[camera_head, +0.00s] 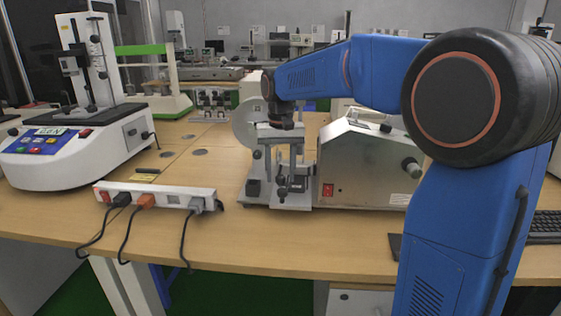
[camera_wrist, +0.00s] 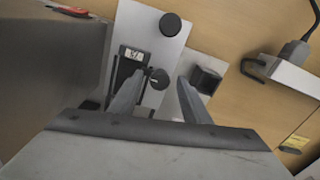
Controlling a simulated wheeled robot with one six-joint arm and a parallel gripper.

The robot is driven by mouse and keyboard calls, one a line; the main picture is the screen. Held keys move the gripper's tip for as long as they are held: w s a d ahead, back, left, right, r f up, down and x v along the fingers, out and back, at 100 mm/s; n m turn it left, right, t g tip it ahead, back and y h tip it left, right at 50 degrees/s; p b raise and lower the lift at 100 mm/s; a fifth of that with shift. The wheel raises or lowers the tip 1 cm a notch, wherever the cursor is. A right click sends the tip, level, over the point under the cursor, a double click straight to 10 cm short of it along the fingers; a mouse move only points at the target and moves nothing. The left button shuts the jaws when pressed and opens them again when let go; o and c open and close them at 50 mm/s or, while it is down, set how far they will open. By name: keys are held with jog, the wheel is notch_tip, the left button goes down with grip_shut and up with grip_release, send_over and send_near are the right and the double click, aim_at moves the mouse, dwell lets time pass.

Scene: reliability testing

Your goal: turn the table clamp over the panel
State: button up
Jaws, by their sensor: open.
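My gripper (camera_wrist: 158,78) is open in the wrist view. Its two grey fingers stand apart above a light metal plate (camera_wrist: 146,22). A black round knob (camera_wrist: 170,24) lies beyond the fingertips. Nothing is seen held. Which part is the table clamp I cannot tell for sure. In the head view the blue arm reaches down to the grey bench device (camera_head: 279,190), beside a metal box (camera_head: 365,165) with a red switch. My fingers are hard to separate from the device there.
A white power strip (camera_head: 158,197) with plugs and hanging cables lies left of the device; it also shows at the right of the wrist view (camera_wrist: 290,72). A white test machine (camera_head: 75,150) stands at the left. The table front (camera_head: 300,245) is clear.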

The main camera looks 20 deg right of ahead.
aim_at(281, 177)
notch_tip(281, 177, up, 17)
jog(key=shift+r, duration=0.15)
dwell(0.5)
jog(key=shift+s, duration=0.15)
